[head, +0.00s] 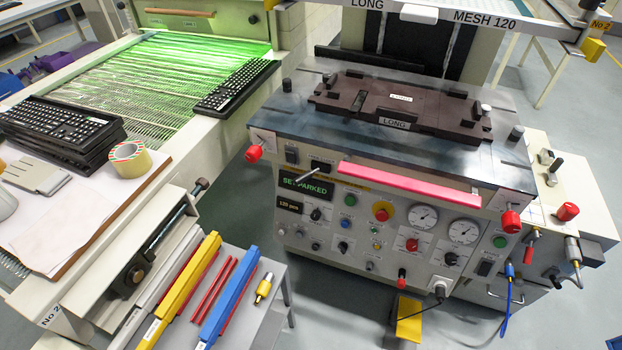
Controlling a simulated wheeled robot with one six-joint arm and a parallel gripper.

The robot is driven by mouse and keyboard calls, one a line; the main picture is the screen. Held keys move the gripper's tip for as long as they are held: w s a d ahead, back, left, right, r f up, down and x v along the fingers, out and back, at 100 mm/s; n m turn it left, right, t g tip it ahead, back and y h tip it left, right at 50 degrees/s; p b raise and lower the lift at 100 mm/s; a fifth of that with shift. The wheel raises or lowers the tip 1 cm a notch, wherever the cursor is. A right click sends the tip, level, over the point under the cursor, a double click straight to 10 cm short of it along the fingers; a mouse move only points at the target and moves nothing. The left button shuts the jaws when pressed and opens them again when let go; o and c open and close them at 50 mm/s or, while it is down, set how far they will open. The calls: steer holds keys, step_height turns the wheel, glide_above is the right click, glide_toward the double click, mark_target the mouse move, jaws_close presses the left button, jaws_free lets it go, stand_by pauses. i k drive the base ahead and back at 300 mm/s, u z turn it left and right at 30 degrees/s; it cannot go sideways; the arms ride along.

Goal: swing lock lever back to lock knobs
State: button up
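The printing machine (350,250) stands right of centre in the head view. Red knobs sit at its front left corner (255,153), its front right corner (510,220) and on the right side ledge (567,211). A short dark-handled lever (554,168) stands on that ledge. A thin metal rod (306,174) sticks out beside the display, which reads "PARKED". A small red-handled lever (528,251) is at the right side. I cannot tell which of these is the lock lever, or whether the knobs are locked. My gripper is not in view.
A dark fixture (400,105) labelled LONG lies on the machine top. A pink bar (425,187) runs along its front edge. A green-lit conveyor (170,75) with keyboards is at left. Yellow (187,277) and blue (229,298) squeegee-like bars lie front left. A yellow pedal (409,321) is below.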

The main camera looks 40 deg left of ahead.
mark_target(307, 175)
steer(key=k, duration=0.85)
steer(key=z, duration=0.8)
steer(key=i, duration=0.8)
steer(key=u, duration=2.5)
steer(key=k, duration=0.5)
steer(key=z, duration=0.45)
steer(key=i, duration=1.2)
steer(key=u, duration=0.6)
